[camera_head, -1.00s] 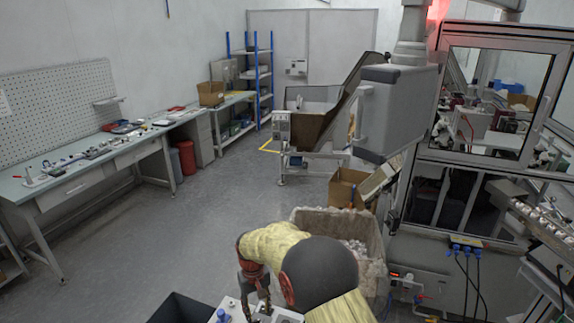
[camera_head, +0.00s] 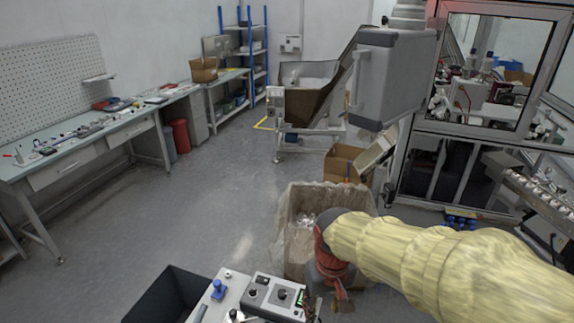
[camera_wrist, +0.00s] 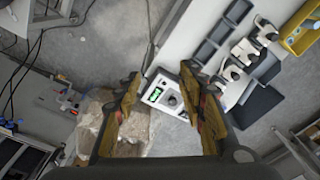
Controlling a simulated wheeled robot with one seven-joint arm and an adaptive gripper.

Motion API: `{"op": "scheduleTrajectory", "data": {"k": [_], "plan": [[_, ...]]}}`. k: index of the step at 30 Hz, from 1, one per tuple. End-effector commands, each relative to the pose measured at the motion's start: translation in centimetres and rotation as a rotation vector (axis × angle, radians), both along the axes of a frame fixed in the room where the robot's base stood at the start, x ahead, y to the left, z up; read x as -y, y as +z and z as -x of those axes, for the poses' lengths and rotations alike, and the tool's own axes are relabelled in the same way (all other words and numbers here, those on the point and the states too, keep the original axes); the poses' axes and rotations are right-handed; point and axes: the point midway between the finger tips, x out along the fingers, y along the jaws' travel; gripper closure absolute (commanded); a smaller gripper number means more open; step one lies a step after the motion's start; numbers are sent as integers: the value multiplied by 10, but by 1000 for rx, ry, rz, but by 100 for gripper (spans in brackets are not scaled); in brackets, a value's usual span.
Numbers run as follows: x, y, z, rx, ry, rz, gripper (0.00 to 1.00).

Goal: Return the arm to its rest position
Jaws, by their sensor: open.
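My gripper (camera_wrist: 168,95) shows in the wrist view with its two fingers spread wide apart and nothing between them. Beyond the fingers lie a control box (camera_wrist: 167,98) with a knob and a green display, and bare grey floor. In the head view my arm, in a yellow sleeve, reaches in from the right. Its dark and red wrist end hangs in front of the lined bin (camera_head: 292,215), close to the right end of the control box (camera_head: 275,296). The fingertips are hard to make out in the head view.
A dark open bin (camera_head: 165,295) stands at bottom left. A cardboard box (camera_head: 345,165) stands behind the lined bin. The glazed machine (camera_head: 400,180) fills the right side. A long workbench (camera_head: 95,150) runs along the left wall. The floor (camera_head: 200,215) between is clear.

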Motion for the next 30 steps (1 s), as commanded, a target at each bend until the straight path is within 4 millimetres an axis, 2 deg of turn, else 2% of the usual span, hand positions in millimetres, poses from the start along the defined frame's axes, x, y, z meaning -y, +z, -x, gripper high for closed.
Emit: {"op": "scheduleTrajectory", "data": {"k": [3,9,18,24,30], "plan": [[21,9,26,46,-35,-12,60],[50,19,65,126,-94,-28,60],[84,31,112,282,-185,-49,60],[98,50,121,391,-234,-59,60],[106,54,123,423,-262,-57,60]]}}
